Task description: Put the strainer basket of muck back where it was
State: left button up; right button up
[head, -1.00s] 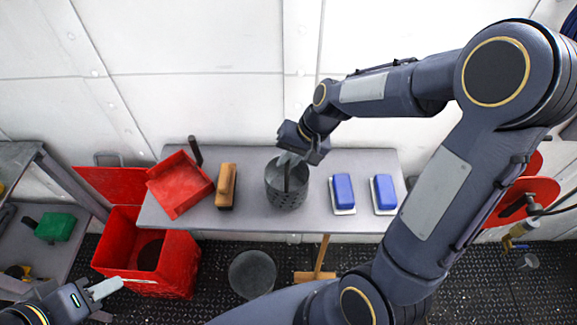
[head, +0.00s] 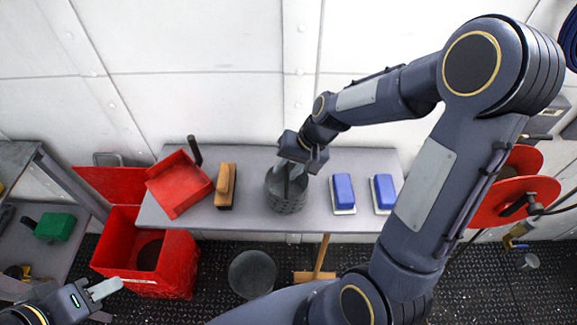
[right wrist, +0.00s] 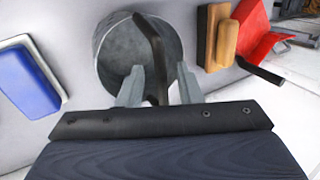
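The strainer basket (head: 287,198), a grey perforated cylinder with a dark upright handle (right wrist: 152,50), stands on the grey bench, between the wooden brush and the blue blocks. My right gripper (head: 291,169) is over its mouth, fingers apart. In the right wrist view, my right gripper's fingers (right wrist: 158,88) are on either side of the handle, with gaps showing. The basket (right wrist: 115,60) also shows there; its visible inside is plain grey, and I cannot make out muck. My left gripper (head: 104,289) is at the lower left, away from the basket; its finger gap is unclear.
The bench (head: 240,222) also holds a red dustpan (head: 180,184), a wooden brush (head: 226,187) and two blue blocks (head: 343,191) (head: 384,192). An open red bin (head: 178,262) stands below left. A dark round vessel (head: 252,275) and a broom (head: 318,275) are on the floor.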

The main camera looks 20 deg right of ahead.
jog(key=shift+d+r, duration=0.1)
jog(key=shift+r, duration=0.25)
jog(key=v, duration=1.1)
jog(key=s+a+r+n+t+h, duration=0.1)
jog(key=s+a+n+t, duration=0.2)
jog(key=s, duration=1.3)
jog(key=shift+a+n, duration=0.3)
jog(key=shift+a, duration=0.25)
jog(key=shift+r, duration=0.1)
